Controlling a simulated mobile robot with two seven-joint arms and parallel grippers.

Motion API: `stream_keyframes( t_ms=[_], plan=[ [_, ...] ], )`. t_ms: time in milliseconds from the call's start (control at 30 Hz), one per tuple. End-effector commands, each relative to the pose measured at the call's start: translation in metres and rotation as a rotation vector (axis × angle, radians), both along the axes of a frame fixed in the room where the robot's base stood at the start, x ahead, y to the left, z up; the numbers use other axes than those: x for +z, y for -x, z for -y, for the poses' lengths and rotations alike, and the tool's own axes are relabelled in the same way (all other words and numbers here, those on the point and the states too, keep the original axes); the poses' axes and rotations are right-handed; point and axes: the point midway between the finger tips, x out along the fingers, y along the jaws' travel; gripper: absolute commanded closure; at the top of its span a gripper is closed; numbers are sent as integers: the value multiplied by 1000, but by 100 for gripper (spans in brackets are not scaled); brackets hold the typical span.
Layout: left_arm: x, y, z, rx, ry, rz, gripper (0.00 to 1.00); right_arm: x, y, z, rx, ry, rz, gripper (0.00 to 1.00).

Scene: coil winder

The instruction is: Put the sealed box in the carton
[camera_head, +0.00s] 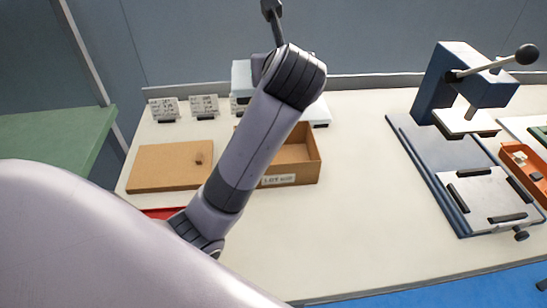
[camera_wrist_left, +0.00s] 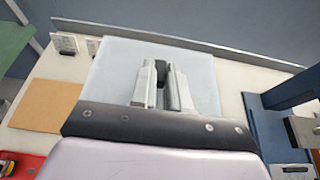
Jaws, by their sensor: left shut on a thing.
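The carton (camera_head: 308,168) is an open brown box with a white label on its front, standing at the middle of the bench. My left forearm crosses in front of it and hides its left part. My left gripper (camera_wrist_left: 162,84) is beyond the carton, hidden behind my wrist in the head view. In the left wrist view its fingers are close together on a small dark thing (camera_wrist_left: 160,70). I cannot tell whether this is the sealed box. A pale block (camera_head: 241,72) stands behind the carton; it also shows behind the fingers (camera_wrist_left: 115,75). My right gripper is not in view.
A flat brown board (camera_head: 165,165) lies left of the carton, with small cards (camera_head: 204,106) behind it. A red tray (camera_wrist_left: 28,168) is at the left front. A blue lever press (camera_head: 452,85) stands at the right. Bare bench (camera_head: 350,220) lies between.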

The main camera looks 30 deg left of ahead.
Motion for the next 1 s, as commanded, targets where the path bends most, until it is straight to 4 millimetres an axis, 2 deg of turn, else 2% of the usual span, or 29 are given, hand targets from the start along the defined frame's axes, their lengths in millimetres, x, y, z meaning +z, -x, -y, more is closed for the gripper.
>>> stream_keyframes(
  t_ms=[67, 167, 500, 633, 700, 1000],
  plan=[
    [0, 0, 1, 4, 0, 1, 100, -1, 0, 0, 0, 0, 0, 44],
    [-13, 0, 1, 6, -2, -4, 100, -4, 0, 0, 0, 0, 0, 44],
    [-104, 1, 1, 5, -2, -6, 100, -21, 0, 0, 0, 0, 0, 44],
    [-133, 1, 1, 5, -1, -4, 100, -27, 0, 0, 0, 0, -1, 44],
    [-144, 1, 1, 5, -1, -2, 100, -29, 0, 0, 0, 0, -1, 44],
    [-168, 0, 1, 5, -1, 0, 100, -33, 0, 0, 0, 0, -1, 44]
  ],
)
